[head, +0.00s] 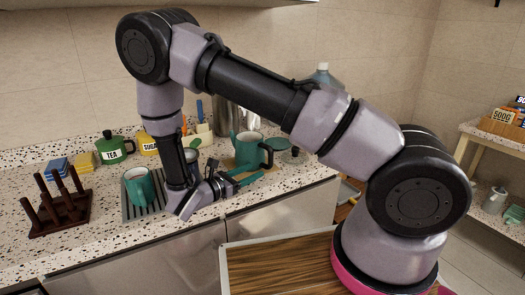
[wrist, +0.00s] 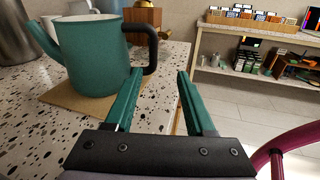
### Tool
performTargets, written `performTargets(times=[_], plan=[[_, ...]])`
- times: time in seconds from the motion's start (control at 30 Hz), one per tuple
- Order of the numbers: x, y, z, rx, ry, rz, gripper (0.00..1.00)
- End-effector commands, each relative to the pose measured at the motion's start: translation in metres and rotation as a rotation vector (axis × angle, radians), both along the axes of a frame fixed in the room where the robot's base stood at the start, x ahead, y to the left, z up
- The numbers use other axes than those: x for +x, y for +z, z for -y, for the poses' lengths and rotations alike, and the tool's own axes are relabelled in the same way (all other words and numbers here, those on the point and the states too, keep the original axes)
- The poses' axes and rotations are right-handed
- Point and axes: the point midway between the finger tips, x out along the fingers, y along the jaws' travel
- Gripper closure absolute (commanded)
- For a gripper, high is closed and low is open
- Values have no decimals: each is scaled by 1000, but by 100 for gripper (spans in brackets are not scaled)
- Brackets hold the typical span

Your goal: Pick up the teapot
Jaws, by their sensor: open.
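The teapot is teal, with a spout on its left and a black handle on its right. It stands upright on a brown mat (wrist: 60,94) on the speckled counter. It shows at upper left in the wrist view (wrist: 95,60) and right of my forearm's end in the head view (head: 247,148). My gripper (wrist: 160,74) is open and empty, with its two teal fingers apart. The handle appears just beyond the fingertips, nearer the left one, and not clearly between them. In the head view my gripper (head: 250,176) is low over the counter in front of the teapot.
A teal mug (head: 137,188) stands on a striped tray (head: 128,211) left of my gripper. A dark peg rack (head: 58,212) and a green TEA canister (head: 112,150) are farther left. A metal pot stands behind the teapot. The counter's edge lies close to my gripper.

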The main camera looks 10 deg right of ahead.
Motion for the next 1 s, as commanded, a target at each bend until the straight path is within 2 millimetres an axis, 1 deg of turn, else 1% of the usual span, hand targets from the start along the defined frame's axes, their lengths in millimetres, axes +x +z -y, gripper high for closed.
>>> performTargets(times=[0.03,0.1,0.2,0.27,0.4,0.5,0.67,0.87,1.0], plan=[[-1,-9,-6,-34,38,-6,45],[0,-15,-10,-62,72,-13,45],[2,-19,-10,-81,92,-17,45],[7,-20,-4,-83,93,-18,45],[21,-19,15,-82,90,-18,45],[29,-18,25,-82,91,-18,45],[36,-18,34,-80,92,-18,45],[49,-10,59,-80,88,-17,45],[60,-10,71,-80,90,-18,45]])
